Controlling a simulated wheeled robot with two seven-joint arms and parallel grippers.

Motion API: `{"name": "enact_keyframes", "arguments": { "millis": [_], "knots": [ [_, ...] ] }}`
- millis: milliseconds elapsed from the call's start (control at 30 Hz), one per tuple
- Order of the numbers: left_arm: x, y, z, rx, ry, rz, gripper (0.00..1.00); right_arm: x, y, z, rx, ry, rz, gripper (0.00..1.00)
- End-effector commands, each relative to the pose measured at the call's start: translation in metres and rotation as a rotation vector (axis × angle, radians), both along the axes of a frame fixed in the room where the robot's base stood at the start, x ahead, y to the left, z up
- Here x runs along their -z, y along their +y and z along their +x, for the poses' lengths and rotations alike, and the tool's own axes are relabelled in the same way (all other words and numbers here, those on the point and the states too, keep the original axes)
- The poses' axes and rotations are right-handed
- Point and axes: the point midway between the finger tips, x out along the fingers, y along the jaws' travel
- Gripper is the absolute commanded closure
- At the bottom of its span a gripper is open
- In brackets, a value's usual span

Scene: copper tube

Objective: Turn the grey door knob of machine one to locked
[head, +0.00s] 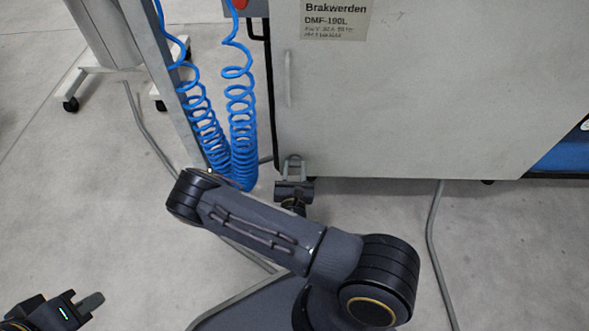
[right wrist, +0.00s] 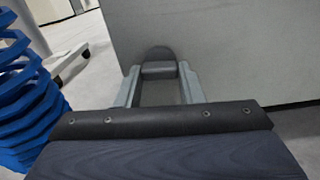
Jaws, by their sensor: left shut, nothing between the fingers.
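Machine one is the big light-grey cabinet (head: 430,90) labelled Brakwerden DMF-190L. Its grey door knob (right wrist: 159,68) shows in the right wrist view as a dark grey bar below a rounded dark plate, low on the cabinet face. My right gripper (right wrist: 160,72) has its two fingers on either side of the bar, tips at its ends; whether they press on it I cannot tell. In the head view my right gripper (head: 293,162) is at the cabinet's lower left corner, and the knob is hard to make out. My left gripper (head: 92,302) is shut and empty at the lower left.
Coiled blue hoses (head: 240,125) hang just left of the cabinet and show close by in the right wrist view (right wrist: 25,95). A grey post (head: 178,85) and a wheeled stand (head: 105,40) are further left. A cable (head: 432,245) lies on the floor.

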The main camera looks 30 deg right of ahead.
Motion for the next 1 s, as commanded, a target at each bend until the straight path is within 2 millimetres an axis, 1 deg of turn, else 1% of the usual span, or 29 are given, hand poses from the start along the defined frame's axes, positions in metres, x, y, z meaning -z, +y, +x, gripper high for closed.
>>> {"name": "enact_keyframes", "arguments": {
  "millis": [33,100,167,300,400,567,600,733,1000],
  "knots": [
    [0.0,0.0,0.0,0.0,0.0,0.0,1.0,0.0,0.0,0.0,0.0,0.0,0.0,0.82],
    [0.0,0.0,0.0,0.0,0.0,0.0,1.0,0.0,0.0,0.0,0.0,0.0,0.0,0.88],
    [-0.002,0.0,0.0,0.0,0.0,0.0,1.0,-0.001,0.0,0.0,-0.001,0.003,-0.005,0.88],
    [-0.013,0.0,0.0,0.0,0.0,0.0,1.0,-0.003,0.0,0.0,0.0,0.036,-0.059,0.88],
    [-0.011,0.0,0.0,0.0,0.0,0.0,1.0,0.0,0.0,0.0,0.001,0.043,-0.071,0.88],
    [-0.011,0.0,0.0,0.0,0.0,0.0,1.0,0.0,0.0,0.0,0.001,0.042,-0.069,0.88],
    [-0.011,0.0,0.0,0.0,0.0,0.0,1.0,0.0,0.0,0.0,0.001,0.042,-0.069,0.6],
    [-0.01,0.0,0.0,0.0,0.0,0.0,1.0,0.0,0.0,0.0,0.001,0.042,-0.069,0.44],
    [-0.011,0.0,0.0,0.0,0.0,0.0,1.0,0.0,0.0,-0.001,0.0,0.042,-0.068,0.44]
  ]
}}
